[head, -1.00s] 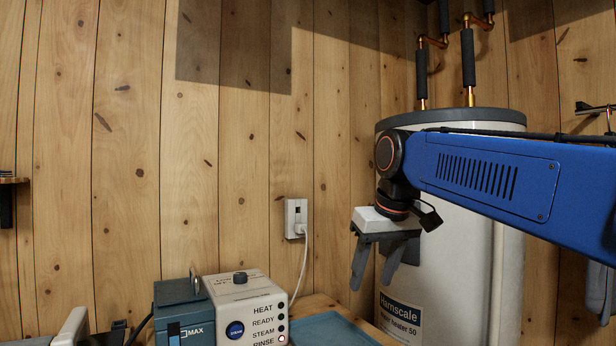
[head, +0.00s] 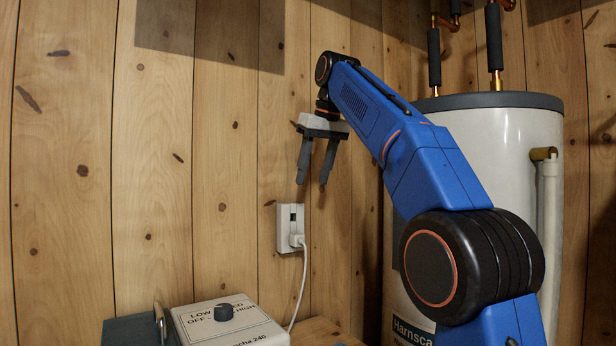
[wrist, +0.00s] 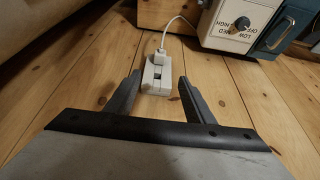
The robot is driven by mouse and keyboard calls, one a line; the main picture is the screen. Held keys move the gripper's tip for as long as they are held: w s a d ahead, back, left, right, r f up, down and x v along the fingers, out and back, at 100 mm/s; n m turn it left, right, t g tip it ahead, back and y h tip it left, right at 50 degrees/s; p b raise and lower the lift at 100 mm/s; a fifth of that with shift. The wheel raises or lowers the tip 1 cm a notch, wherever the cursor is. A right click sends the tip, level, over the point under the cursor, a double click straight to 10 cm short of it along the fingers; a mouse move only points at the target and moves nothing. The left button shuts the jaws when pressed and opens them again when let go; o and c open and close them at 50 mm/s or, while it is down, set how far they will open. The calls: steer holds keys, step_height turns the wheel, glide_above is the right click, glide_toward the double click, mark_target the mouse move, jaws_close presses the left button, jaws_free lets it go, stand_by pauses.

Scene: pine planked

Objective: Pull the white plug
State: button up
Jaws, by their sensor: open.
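The white plug (head: 298,240) sits in the lower part of a white wall outlet (head: 283,228), with a white cord (head: 301,285) hanging down from it. In the wrist view the plug (wrist: 160,56) is at the far end of the outlet (wrist: 157,80), straight ahead between my fingers. A dark slot shows in the outlet's other half. My gripper (head: 312,184) is open and empty, its fingers pointing down, above and slightly right of the outlet. In the wrist view my gripper (wrist: 157,92) has its two dark fingers either side of the outlet, apart from the plug.
A white appliance with a dark knob (head: 230,322) stands below the outlet, beside a dark teal box (head: 135,331). A white water heater (head: 535,125) with copper pipes stands at the right. The plank wall (head: 225,150) around the outlet is clear.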

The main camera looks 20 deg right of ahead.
mark_target(299, 235)
steer(key=x, duration=1.7)
steer(key=shift+w+f, duration=0.1)
steer(key=shift+w, duration=0.15)
steer(key=shift+c, duration=0.2)
jaws_close()
steer(key=shift+s, duration=0.2)
steer(key=shift+s+d, duration=0.2)
steer(key=shift+s, duration=0.35)
steer(key=shift+s+d, duration=0.2)
steer(key=shift+s, duration=0.35)
steer(key=shift+s, duration=0.15)
steer(key=shift+s+d, duration=0.25)
steer(key=shift+s, duration=0.5)
steer(key=shift+s+d, duration=0.25)
steer(key=shift+s, duration=0.5)
steer(key=shift+s+d, duration=0.25)
steer(key=shift+s, duration=0.5)
